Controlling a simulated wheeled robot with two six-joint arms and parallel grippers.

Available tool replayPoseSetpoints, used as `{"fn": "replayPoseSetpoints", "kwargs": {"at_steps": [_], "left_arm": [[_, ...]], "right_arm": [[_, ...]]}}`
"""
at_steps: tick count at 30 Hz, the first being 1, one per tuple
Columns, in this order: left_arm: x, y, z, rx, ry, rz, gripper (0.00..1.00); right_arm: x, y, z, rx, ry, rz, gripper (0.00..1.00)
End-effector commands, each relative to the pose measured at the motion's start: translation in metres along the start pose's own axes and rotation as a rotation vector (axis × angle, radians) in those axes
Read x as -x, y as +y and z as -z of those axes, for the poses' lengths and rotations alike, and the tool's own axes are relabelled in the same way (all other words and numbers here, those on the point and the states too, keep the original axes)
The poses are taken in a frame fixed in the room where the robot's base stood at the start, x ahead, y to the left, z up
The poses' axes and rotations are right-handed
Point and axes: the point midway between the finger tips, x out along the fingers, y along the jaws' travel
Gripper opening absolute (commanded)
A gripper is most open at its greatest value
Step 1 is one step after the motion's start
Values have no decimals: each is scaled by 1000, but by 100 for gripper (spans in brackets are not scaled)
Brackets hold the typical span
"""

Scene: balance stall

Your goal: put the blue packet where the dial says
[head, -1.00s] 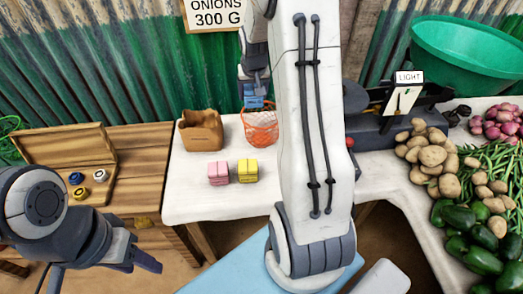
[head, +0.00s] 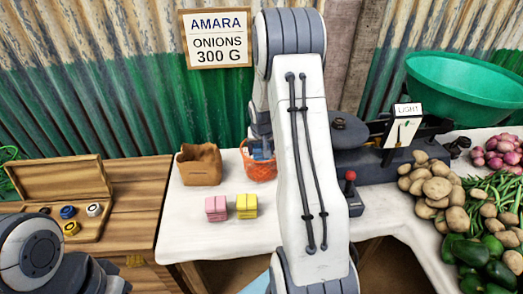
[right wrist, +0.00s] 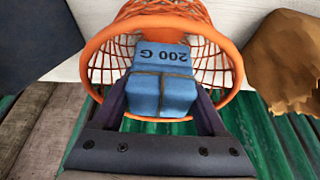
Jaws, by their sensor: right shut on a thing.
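The blue packet (right wrist: 162,85), marked 200 G and tied with string, is between the fingers of my right gripper (right wrist: 162,98). In the right wrist view it is in the mouth of the orange mesh basket (right wrist: 232,50), with the rim around it. In the head view the packet (head: 260,155) shows at the top of the basket (head: 262,172); I cannot tell whether it touches the bottom. The dial (head: 402,132) on the dark scale (head: 372,168) carries a LIGHT sign, and its needle leans slightly.
A brown sack (head: 199,166) stands left of the basket. Pink (head: 216,208) and yellow (head: 246,206) packets sit in front on the white cloth. A wooden box (head: 62,185) with weights is at left. Potatoes (head: 430,185) and other vegetables crowd the right. A sign (head: 215,38) reads AMARA ONIONS 300 G.

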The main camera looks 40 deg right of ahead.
Motion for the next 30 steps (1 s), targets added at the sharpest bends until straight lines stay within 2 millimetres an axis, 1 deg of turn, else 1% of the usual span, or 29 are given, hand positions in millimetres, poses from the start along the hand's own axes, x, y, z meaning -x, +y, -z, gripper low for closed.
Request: {"fn": "replayPoseSetpoints", "kwargs": {"at_steps": [4, 16, 20, 21, 30], "left_arm": [[0, 0, 0, 0, 0, 0, 50], [-11, -1, -1, 0, 0, 0, 50], [-10, -1, -1, 0, 0, 0, 50], [-10, -1, -1, 0, 0, 0, 50], [-9, -1, 0, 0, 0, 0, 50]], "right_arm": [[1, 0, 1, 0, 3, 0, 0], [-10, 0, -4, 1, 2, 0, 0], [-10, 0, -3, 1, 2, 0, 0], [-10, 0, -4, 1, 1, 0, 87], [-9, 0, -3, 0, 1, 0, 87]]}}
